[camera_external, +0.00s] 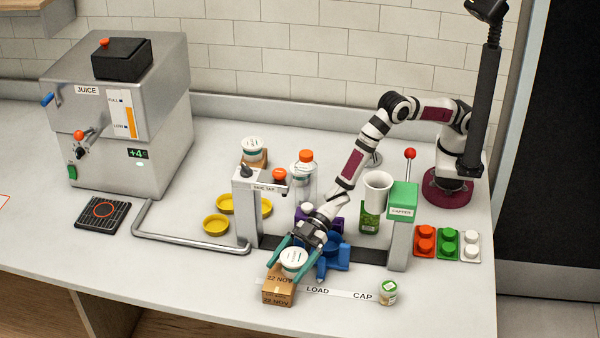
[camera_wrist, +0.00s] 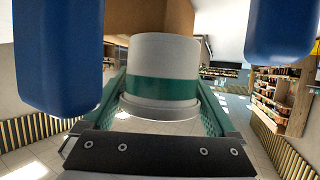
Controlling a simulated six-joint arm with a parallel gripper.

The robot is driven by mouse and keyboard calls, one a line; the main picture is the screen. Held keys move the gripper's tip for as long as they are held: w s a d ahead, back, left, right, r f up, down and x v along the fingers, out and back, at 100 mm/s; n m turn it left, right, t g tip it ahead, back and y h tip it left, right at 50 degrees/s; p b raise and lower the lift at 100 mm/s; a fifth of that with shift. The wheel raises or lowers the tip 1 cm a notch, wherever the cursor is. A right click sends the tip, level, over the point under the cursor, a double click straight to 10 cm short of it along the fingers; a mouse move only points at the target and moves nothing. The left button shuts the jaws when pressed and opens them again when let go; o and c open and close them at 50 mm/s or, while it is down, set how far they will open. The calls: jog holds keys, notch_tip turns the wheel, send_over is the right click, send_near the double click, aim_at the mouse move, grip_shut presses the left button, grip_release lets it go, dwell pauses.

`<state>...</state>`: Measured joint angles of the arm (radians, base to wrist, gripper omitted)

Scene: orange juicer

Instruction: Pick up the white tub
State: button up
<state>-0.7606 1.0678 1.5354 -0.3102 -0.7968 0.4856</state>
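The white tub (camera_external: 293,258) has a pale round lid and stands on a small cardboard box (camera_external: 277,297) marked "22 NOV" near the counter's front edge. My gripper (camera_external: 286,270) reaches down over it, with one teal finger on each side. In the wrist view the white tub (camera_wrist: 163,55) shows a wide green band and sits between the fingers of my gripper (camera_wrist: 163,85). I cannot tell whether the fingers touch the tub or leave small gaps. A second, similar tub (camera_external: 252,146) stands on another box farther back.
A blue holder (camera_external: 335,252) stands just right of my gripper; blue parts also fill the wrist view's upper corners (camera_wrist: 58,55). The tap post (camera_external: 246,212) is to the left, the green-topped capper (camera_external: 402,200) to the right. A small jar (camera_external: 387,292) stands front right. Counter at front left is clear.

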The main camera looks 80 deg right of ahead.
aim_at(281, 259)
jog(key=c, duration=1)
jog(key=shift+o, duration=0.2)
notch_tip(281, 259, up, 10)
jog(key=shift+w+r, duration=0.1)
notch_tip(281, 259, up, 7)
jog(key=w, duration=0.3)
notch_tip(281, 259, down, 17)
jog(key=shift+s+r, duration=0.1)
